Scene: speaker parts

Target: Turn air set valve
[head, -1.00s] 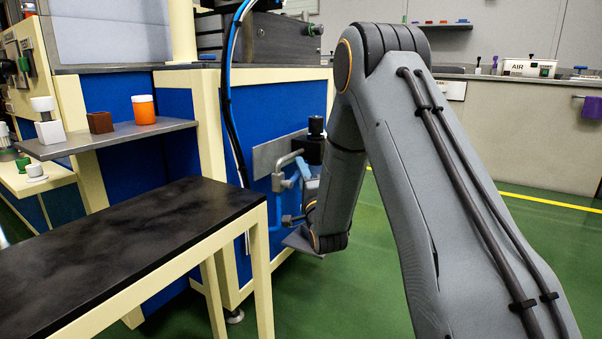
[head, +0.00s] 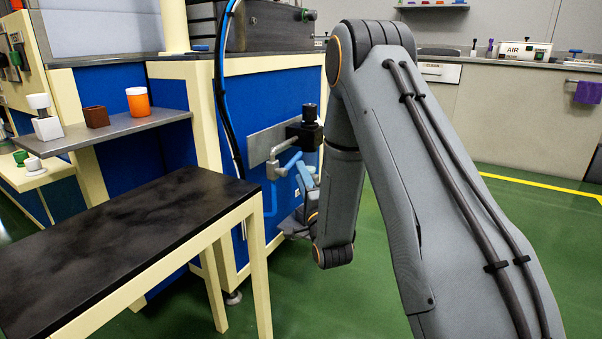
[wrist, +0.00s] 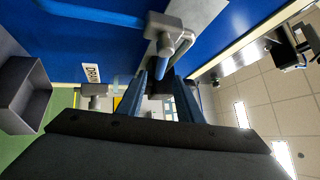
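The air set on the side of the blue cabinet has a metal plate (head: 262,146), a black regulator body with a knob (head: 305,131) and a bent grey pipe (head: 284,150). In the wrist view the grey pipe fitting (wrist: 167,38) is close, just beyond the fingertips, with a blue piece (wrist: 160,66) below it. My gripper (wrist: 160,85) has its two fingers apart, with no object clearly held between them. Contact with the valve cannot be told.
A small grey tap (wrist: 94,91) by a DRAIN label (wrist: 91,72) and a grey tray (wrist: 22,97) are on the left in the wrist view. A black-topped table (head: 120,245) stands left of my arm. A shelf (head: 120,130) holds small containers. Green floor is clear at right.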

